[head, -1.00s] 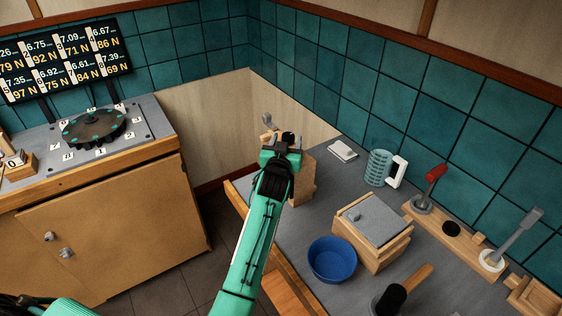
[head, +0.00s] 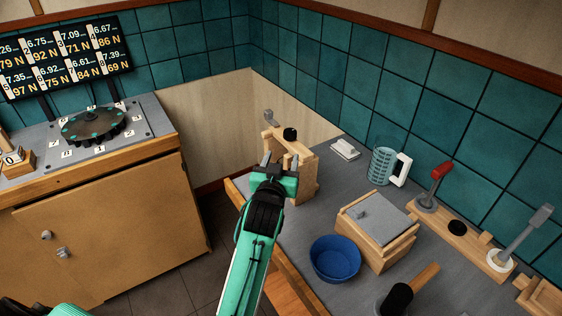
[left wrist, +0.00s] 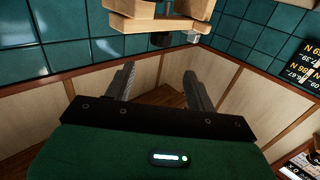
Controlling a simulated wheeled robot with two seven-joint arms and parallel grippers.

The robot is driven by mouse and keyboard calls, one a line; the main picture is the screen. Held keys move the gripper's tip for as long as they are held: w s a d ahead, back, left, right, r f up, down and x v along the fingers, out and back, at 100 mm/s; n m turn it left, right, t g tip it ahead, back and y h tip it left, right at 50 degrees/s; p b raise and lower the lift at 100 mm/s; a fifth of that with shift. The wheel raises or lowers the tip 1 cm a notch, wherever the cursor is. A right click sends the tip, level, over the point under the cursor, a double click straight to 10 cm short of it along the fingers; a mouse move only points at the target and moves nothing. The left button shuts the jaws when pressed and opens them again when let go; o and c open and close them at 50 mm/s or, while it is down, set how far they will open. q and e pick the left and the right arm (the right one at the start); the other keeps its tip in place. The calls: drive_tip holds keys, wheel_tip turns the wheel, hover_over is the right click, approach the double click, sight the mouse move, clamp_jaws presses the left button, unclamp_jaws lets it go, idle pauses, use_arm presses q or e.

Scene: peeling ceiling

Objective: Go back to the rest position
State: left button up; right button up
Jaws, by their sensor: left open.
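My left gripper (head: 278,164) is open and empty in the head view, at the end of my green arm. It shows in front of the wooden stand (head: 300,180) at the counter's far left corner. In the left wrist view the two grey fingers (left wrist: 158,74) are spread with nothing between them. Wooden parts (left wrist: 158,22) show beyond and above the fingers there, apart from them. My right gripper is not in view.
The grey counter (head: 290,232) holds a blue bowl (head: 335,260), a lidded wooden box (head: 378,222), a clear mug (head: 382,165), levers (head: 437,180) and a black-headed mallet (head: 396,299). A wooden cabinet (head: 110,225) stands left. Floor shows between them.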

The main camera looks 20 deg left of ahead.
use_arm(q)
drive_tip(key=s+a+f+g, duration=0.2)
drive_tip(key=s+f+g, duration=0.2)
drive_tip(key=s+f, duration=0.45)
drive_tip(key=s+f+m+g+h, duration=0.1)
drive_tip(key=s+f+g, duration=0.25)
drive_tip(key=s, duration=0.65)
drive_tip(key=s+f+m+g+h, duration=0.1)
drive_tip(key=s+f+g, duration=0.3)
drive_tip(key=s, duration=0.5)
drive_tip(key=s+f+m+g+h, duration=0.1)
drive_tip(key=s+f+m+g, duration=0.3)
drive_tip(key=s, duration=0.6)
wheel_tip(320, 180, down, 30)
drive_tip(key=n, duration=0.2)
drive_tip(key=s+a+f, duration=0.1)
drive_tip(key=s+f, duration=0.8)
drive_tip(key=f, duration=0.1)
drive_tip(key=s+a+f+g, duration=0.1)
drive_tip(key=s+a+f, duration=0.1)
drive_tip(key=s+f, duration=0.8)
drive_tip(key=shift+a+f, duration=0.25)
drive_tip(key=shift+f, duration=0.55)
drive_tip(key=shift+c, duration=0.3)
